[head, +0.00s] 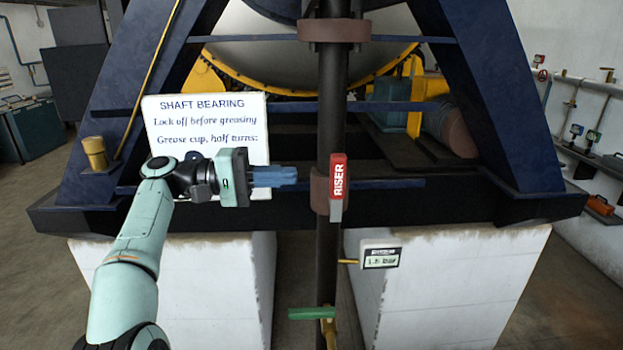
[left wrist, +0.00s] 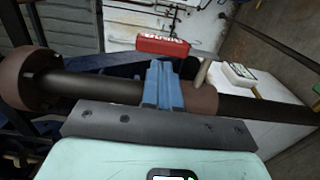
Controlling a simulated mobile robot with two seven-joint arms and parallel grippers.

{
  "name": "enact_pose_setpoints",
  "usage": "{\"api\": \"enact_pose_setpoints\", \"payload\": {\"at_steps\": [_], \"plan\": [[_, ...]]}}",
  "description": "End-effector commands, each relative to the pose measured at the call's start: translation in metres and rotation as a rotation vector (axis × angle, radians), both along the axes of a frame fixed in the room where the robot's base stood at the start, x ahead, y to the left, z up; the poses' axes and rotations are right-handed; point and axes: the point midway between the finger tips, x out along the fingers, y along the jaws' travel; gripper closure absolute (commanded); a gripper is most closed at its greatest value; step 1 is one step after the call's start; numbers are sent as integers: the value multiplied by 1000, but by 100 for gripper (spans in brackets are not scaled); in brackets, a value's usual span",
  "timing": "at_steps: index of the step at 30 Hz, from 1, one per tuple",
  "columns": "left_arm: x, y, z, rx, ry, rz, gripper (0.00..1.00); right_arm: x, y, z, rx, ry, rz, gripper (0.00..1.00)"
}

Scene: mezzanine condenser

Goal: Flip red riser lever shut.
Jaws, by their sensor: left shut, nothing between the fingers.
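The red lever, marked RISER (head: 338,178), stands upright at the front of the dark vertical pipe (head: 330,100), roughly in line with it, by a brown collar (head: 320,190). My left gripper (head: 290,176) is just left of the pipe and lever at about lever height. Its blue fingers are closed together and empty. In the left wrist view, the fingers (left wrist: 162,85) lie across the pipe (left wrist: 95,86), and the red lever (left wrist: 163,44) shows beyond their tips; I see no clear contact. My right gripper is in neither view.
A green lever (head: 312,313) sits crosswise lower on the pipe. A white shaft bearing sign (head: 206,115) stands behind my left gripper. Blue frame legs (head: 490,100) and white plinths (head: 440,290) flank the pipe.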

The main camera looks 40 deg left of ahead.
Motion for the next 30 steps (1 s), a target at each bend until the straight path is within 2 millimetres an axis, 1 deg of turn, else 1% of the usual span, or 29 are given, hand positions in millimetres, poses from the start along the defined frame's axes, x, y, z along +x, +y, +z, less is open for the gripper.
{"api": "enact_pose_setpoints", "payload": {"at_steps": [1, 3, 9, 15, 26, 30], "plan": [[6, -9, 1, -2, -1, -5, 100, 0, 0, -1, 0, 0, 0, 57], [15, -19, 1, -2, -1, -5, 100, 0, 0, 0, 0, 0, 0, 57], [31, -37, 1, -1, -1, -2, 100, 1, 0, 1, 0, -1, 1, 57], [36, -42, 1, 0, -1, 1, 100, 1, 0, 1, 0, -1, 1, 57], [36, -43, 1, 4, 2, 0, 100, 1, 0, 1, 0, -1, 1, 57], [36, -50, 3, 21, 14, -2, 100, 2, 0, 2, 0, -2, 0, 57]]}}
